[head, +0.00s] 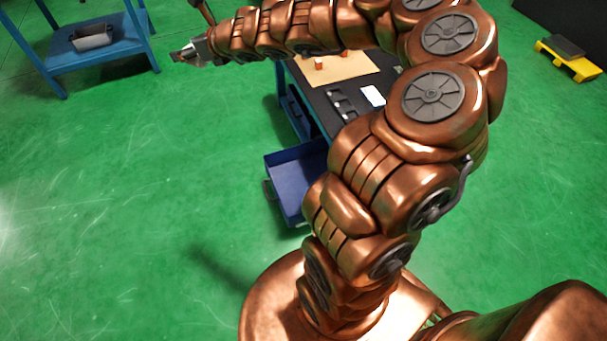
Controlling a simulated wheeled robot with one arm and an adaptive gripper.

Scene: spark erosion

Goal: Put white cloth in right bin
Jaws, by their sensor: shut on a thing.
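My gripper (181,56) is at the upper left, at the end of my outstretched arm, over the green floor between the two blue tables. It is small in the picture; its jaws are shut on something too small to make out. A flat white piece (373,96) lies on the dark worktop; I cannot tell if it is the white cloth. An open blue bin or drawer (281,196) sits low at the near end of the dark-topped table, partly hidden by my arm. I cannot tell which container is the right bin.
The dark-topped table (349,111) bears a tan board (345,68) and several small dark items. A blue table (103,57) at the upper left holds a grey container (92,36) on its shelf. A yellow pallet (569,62) stands at the far right. The floor at left is clear.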

